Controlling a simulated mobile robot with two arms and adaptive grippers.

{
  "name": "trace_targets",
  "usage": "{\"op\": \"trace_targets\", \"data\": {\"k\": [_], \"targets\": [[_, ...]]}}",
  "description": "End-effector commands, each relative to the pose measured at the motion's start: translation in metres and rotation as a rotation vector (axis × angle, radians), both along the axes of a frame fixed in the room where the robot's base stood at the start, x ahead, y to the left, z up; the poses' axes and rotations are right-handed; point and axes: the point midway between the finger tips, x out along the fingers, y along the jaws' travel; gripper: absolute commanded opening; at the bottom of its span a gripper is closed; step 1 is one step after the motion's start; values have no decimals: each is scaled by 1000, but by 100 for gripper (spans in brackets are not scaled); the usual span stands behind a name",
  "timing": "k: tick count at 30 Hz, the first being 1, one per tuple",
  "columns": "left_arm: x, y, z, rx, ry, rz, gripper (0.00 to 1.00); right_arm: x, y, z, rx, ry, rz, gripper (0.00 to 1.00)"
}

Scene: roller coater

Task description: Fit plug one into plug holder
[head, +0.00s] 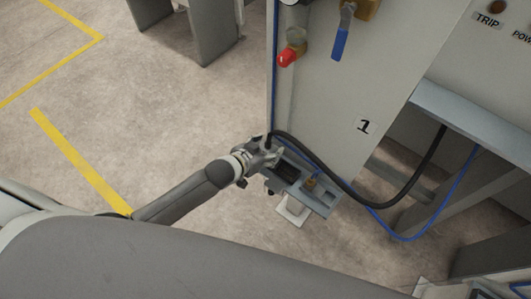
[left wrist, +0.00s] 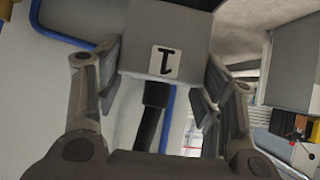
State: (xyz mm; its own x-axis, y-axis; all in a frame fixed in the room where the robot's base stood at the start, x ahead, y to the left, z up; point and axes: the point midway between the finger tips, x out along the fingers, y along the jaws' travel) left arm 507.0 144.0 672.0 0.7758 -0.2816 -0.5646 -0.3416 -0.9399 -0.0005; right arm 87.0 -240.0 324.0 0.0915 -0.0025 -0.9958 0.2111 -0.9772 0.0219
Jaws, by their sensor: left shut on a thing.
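Plug one (left wrist: 165,28) is a grey block with an upside-down "1" label in the left wrist view. My left gripper (left wrist: 162,78) has a finger on each side of it and is shut on it. A black cable (left wrist: 152,115) shows below the plug in that view. In the head view my left gripper (head: 264,157) is at the left end of the plug holder (head: 323,198), a grey bracket with a dark rectangular opening and a brass fitting. The plug is mostly hidden there, and I cannot tell whether it touches the holder. My right gripper is not in view.
A grey cabinet (head: 350,85) marked "1" stands behind the holder, with a red-capped valve (head: 288,55) and a blue lever (head: 341,38). The black cable (head: 375,203) and a blue hose (head: 412,238) loop low on the right. Floor to the left is clear.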

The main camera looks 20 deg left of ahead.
Motion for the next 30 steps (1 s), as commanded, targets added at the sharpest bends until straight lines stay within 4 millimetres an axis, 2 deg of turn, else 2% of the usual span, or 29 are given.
{"op": "trace_targets", "data": {"k": [8, 12, 14, 26, 27, 30], "targets": [[14, 5, -17, 0, -1, 0, 30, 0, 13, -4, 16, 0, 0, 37], [13, 5, -39, -1, 0, 1, 30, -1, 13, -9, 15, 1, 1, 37], [13, 5, -44, -2, 0, 0, 30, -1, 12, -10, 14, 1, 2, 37], [13, 5, -49, -2, -1, -2, 30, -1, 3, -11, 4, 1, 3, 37], [12, 5, -50, 0, 1, -1, 65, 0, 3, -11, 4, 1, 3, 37], [12, 5, -49, 0, 1, -1, 78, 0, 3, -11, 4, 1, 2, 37]]}}
